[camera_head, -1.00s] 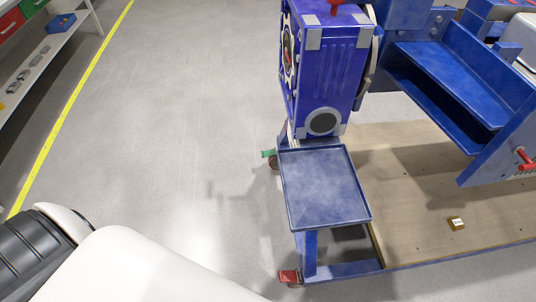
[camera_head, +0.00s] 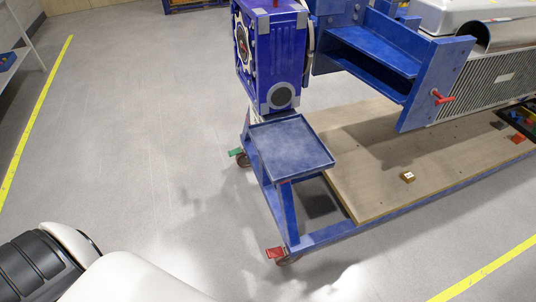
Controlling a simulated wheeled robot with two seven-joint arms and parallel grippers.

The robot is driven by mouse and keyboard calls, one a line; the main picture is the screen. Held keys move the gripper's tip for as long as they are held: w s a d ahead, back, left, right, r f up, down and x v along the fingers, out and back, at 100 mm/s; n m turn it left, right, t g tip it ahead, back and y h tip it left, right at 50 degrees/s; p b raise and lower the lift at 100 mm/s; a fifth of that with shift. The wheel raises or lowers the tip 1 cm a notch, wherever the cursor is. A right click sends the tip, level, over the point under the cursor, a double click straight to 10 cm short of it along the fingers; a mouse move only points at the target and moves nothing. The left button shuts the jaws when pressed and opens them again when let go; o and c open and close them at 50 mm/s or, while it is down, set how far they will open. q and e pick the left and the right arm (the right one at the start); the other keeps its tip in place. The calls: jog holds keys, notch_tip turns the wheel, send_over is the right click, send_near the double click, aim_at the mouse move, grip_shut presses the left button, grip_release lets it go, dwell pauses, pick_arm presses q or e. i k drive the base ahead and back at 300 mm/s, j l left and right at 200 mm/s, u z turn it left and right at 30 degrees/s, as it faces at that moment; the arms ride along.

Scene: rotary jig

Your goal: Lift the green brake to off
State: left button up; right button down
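The green brake (camera_head: 236,152) is a small pedal at a caster on the left side of the blue jig frame, low near the floor. The caster under it is partly in view. Whether the pedal is up or down is too small to tell. A white and black part of my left arm fills the lower left corner, well apart from the brake. Neither of my grippers is in view.
A red brake (camera_head: 276,253) sits on the nearer caster. A blue tray (camera_head: 292,145) stands above the frame, below a blue gearbox (camera_head: 272,55). A wooden deck (camera_head: 390,170) lies to the right with a small block (camera_head: 408,176). The floor left of the jig is clear.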

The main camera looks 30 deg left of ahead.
aim_at(236, 151)
jog(key=i+j+z, duration=0.15)
jog(key=j+z, duration=0.2)
jog(key=j, duration=0.4)
jog(key=j+z, duration=0.35)
jog(key=j, duration=0.45)
jog(key=i, duration=0.05)
